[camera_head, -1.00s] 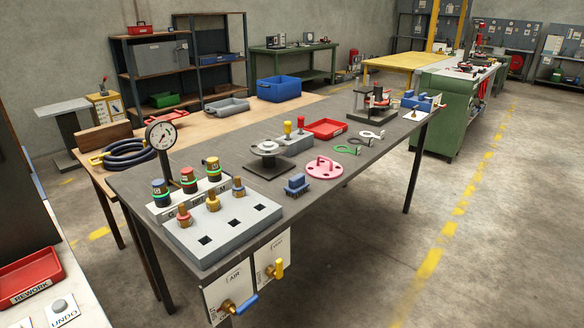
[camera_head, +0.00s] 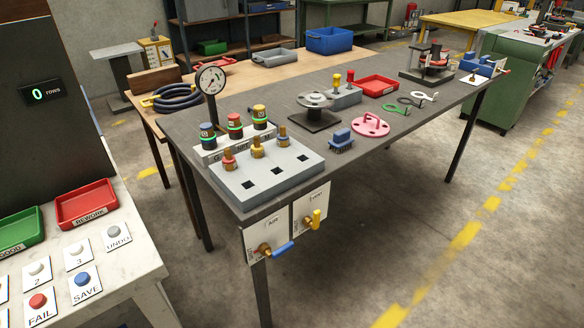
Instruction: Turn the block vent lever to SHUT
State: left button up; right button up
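Two white valve panels hang under the front edge of the dark workbench. The left panel (camera_head: 256,236) has a brass valve with a blue lever (camera_head: 284,249) that points sideways to the right. The right panel (camera_head: 300,204) has a brass valve with a yellow lever (camera_head: 316,217) that stands roughly upright. The panel print is too small to read for certain, so I cannot tell which lever is the block vent or where SHUT is marked. Neither of my grippers is in view.
The dark bench (camera_head: 385,128) carries a grey block (camera_head: 276,178) with brass fittings, a gauge (camera_head: 211,80), a spool (camera_head: 315,100) and a pink flanged part (camera_head: 370,126). A white button table (camera_head: 130,250) with a red tray (camera_head: 87,204) stands left. Floor in front is clear.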

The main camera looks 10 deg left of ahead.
aim_at(308, 221)
jog(key=u, duration=0.55)
jog(key=k, duration=1.3)
jog(key=z, duration=0.15)
jog(key=i, duration=0.55)
jog(key=z, duration=0.75)
jog(key=i, duration=0.8)
jog(key=u, duration=0.75)
jog(key=i, duration=0.5)
jog(key=u, duration=0.55)
